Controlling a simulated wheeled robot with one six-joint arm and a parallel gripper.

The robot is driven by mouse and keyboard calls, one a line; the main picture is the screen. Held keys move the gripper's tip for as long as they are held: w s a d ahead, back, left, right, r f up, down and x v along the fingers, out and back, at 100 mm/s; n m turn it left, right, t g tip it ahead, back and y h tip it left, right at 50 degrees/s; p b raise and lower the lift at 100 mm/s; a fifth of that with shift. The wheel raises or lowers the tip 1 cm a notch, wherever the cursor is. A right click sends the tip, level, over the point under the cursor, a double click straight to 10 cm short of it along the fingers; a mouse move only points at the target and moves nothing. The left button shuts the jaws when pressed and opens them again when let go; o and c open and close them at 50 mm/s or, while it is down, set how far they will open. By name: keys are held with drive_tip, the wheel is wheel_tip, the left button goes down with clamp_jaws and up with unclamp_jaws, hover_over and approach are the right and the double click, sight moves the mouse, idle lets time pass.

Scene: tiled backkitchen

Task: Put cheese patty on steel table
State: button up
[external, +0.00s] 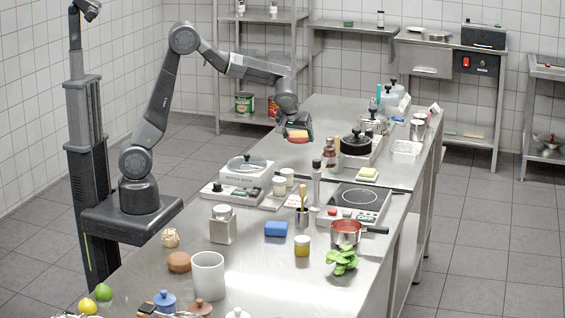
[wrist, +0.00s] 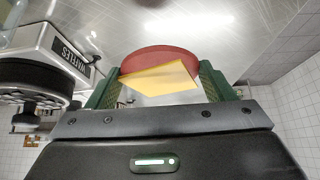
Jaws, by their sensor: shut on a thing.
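The cheese patty (wrist: 158,62) is a reddish-brown disc with a yellow cheese slice on one face. It sits between the green-sided fingers of my gripper (wrist: 160,85) in the wrist view. In the external view my gripper (external: 298,128) is shut on the patty (external: 298,137) and holds it over the far part of the steel table (external: 300,155). The patty appears just above the metal surface; I cannot tell the exact gap.
Bare steel lies around and behind the gripper.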

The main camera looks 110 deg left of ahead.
sight(297, 159)
drive_tip(key=shift+f, duration=2.85)
drive_tip(key=shift+f, duration=0.15)
drive_tip(key=o, duration=1)
drive_tip(key=shift+o, duration=0.2)
drive_tip(key=shift+r, duration=0.35)
drive_tip(key=v, duration=1.1)
drive_tip(key=shift+d+r, duration=0.25)
drive_tip(key=shift+r, duration=0.05)
drive_tip(key=shift+o, duration=0.2)
